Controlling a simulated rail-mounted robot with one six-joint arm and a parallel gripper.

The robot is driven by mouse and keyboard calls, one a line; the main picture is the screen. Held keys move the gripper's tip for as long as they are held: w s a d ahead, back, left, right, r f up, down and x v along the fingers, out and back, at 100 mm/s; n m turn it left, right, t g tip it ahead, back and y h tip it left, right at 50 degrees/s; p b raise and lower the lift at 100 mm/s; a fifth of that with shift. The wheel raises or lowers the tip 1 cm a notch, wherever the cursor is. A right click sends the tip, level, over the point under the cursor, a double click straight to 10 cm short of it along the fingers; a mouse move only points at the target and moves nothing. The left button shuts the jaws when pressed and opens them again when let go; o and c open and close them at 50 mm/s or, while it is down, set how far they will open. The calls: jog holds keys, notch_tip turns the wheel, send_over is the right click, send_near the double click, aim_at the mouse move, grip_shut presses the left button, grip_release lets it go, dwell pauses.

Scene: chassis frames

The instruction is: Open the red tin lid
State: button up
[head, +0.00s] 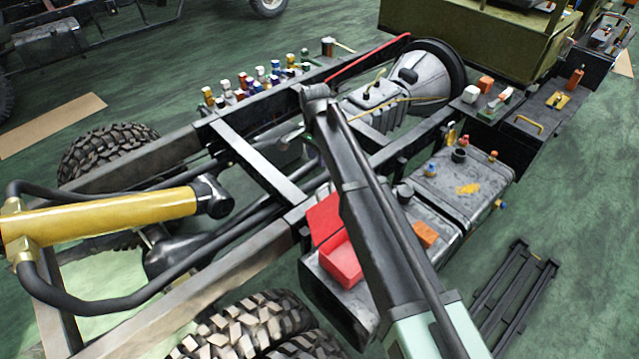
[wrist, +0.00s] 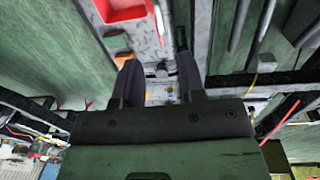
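The red tin (head: 341,265) sits on a grey metal box on the chassis side, just left of my dark arm link in the head view. Its red lid (head: 323,217) appears tilted up at the tin's far left edge; part of the tin may be hidden by my arm. The wrist view shows the red tin (wrist: 122,9) at the top edge, cut off by the frame, with what looks like its open inside. My gripper (wrist: 158,65) has its two dark fingers spread apart with nothing held between them. The tin is beyond the fingertips, up and left. The head view does not clearly show the gripper.
An orange block (head: 425,235) stands right of my arm, near a grey tank (head: 460,185) with caps and fittings. Several coloured bottles (head: 250,85) line the far chassis rail. A yellow cylinder (head: 110,215) lies at left. A black rack (head: 515,295) lies on the green floor.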

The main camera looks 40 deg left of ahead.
aim_at(322, 187)
jog(key=f+b, duration=0.7)
jog(key=d+f+b, duration=0.1)
jog(key=f+b, duration=0.2)
jog(key=f, duration=0.1)
jog(key=shift+b, duration=0.35)
jog(key=shift+r, duration=0.15)
grip_shut()
